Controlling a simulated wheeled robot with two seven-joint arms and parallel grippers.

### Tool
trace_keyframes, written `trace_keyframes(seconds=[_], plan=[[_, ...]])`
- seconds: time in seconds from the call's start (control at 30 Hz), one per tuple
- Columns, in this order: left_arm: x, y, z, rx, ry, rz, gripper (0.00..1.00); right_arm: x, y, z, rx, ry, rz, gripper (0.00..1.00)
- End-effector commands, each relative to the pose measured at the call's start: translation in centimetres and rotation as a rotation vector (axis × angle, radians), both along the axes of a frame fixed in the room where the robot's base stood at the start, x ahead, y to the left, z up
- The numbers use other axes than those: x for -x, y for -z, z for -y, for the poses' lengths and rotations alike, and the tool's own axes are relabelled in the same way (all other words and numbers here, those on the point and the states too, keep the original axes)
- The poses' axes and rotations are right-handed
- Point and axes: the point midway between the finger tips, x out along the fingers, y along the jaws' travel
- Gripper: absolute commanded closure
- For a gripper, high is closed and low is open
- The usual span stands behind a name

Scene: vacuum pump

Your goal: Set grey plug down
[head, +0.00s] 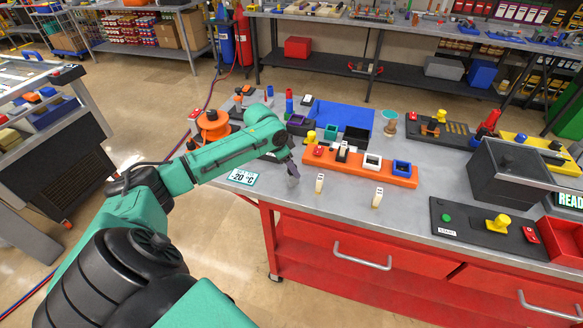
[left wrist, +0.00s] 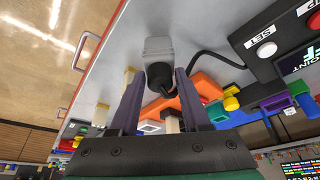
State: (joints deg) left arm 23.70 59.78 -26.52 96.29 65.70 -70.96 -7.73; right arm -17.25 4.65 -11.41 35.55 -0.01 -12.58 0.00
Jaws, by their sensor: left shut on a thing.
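My left gripper (head: 292,168) is over the front left part of the grey table, pointing down. In the left wrist view its two purple fingers (left wrist: 160,82) are shut on the grey plug (left wrist: 158,49), around its black rear part. A black cable runs from the plug off to the right in that view. In the head view the plug (head: 293,182) is a small grey shape below the fingers, close to the tabletop; I cannot tell whether it touches. My right gripper is not in view.
A display reading -20 °C (head: 243,177) lies left of the plug. Two small cream pieces (head: 319,183) stand to its right. An orange block with sockets (head: 400,180) lies behind them. The table's front edge is close; the bare strip along it has some free room.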

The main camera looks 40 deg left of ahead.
Motion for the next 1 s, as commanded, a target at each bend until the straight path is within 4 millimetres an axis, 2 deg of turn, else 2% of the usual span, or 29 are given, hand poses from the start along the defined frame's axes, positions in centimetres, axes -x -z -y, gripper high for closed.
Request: trace_keyframes(seconds=[0.1, 0.27, 0.3, 0.37, 0.77, 0.87, 1.0], plan=[[0.0, 1.5, 0.0, 0.000, -0.001, 0.000, 1.00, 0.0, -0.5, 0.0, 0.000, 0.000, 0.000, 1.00], [0.0, 1.7, 0.0, -0.001, 0.000, 0.000, 1.00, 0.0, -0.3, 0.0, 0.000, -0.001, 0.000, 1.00], [0.0, 1.7, 0.0, -0.001, 0.000, 0.000, 0.45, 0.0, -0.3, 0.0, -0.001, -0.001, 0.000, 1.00], [0.0, 1.7, 0.0, -0.001, 0.000, 0.000, 0.23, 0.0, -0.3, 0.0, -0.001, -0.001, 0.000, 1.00], [0.2, 1.1, -0.2, -0.002, -0.002, 0.003, 0.23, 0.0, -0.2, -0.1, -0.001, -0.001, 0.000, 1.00], [0.7, -0.3, -0.5, -0.004, -0.001, 0.003, 0.23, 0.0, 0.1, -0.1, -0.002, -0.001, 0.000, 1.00], [1.9, -3.3, -1.1, -0.007, -0.001, 0.003, 0.23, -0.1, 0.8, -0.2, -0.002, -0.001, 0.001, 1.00]])
